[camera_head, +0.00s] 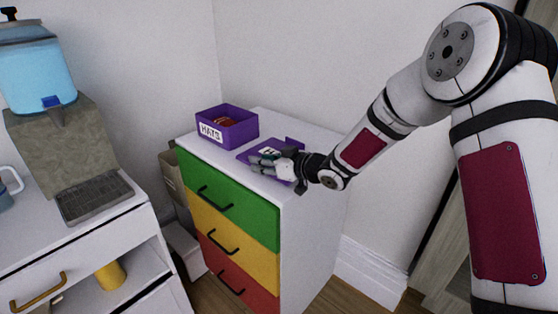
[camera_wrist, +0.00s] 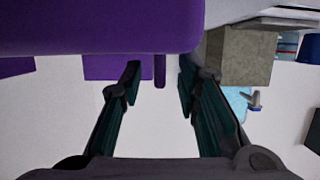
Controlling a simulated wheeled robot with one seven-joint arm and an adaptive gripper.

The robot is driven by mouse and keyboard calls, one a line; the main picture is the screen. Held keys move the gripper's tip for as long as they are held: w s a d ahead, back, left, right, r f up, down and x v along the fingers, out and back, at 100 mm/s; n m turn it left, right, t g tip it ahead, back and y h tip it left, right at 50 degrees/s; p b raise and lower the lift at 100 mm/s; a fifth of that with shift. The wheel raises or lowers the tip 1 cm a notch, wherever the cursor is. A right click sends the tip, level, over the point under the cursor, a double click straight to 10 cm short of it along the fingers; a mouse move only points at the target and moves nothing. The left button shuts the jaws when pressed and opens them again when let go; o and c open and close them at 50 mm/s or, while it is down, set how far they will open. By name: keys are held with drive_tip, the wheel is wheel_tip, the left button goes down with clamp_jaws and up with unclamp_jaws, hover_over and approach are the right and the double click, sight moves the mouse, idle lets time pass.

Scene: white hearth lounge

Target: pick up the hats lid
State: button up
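The purple hats lid (camera_head: 252,156) lies on the white top of the drawer unit, in front of the open purple box labelled HATS (camera_head: 238,129). My gripper (camera_head: 262,164) is over the lid and hides much of it. In the wrist view a large purple surface, which looks like the lid (camera_wrist: 100,25), fills the top edge. A narrow purple strip hangs from it between my fingertips (camera_wrist: 159,65). The fingers are apart, with gaps beside the strip. I cannot tell whether either finger touches the lid.
The drawer unit (camera_head: 320,140) has green, yellow and red drawers. Red items (camera_head: 225,121) lie in the box. A water dispenser (camera_head: 35,65) on a stone block stands on a white cabinet at left. White walls close in behind the drawer unit.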

drive_tip(key=shift+c, duration=0.6)
clamp_jaws()
drive_tip(key=shift+r, duration=0.1)
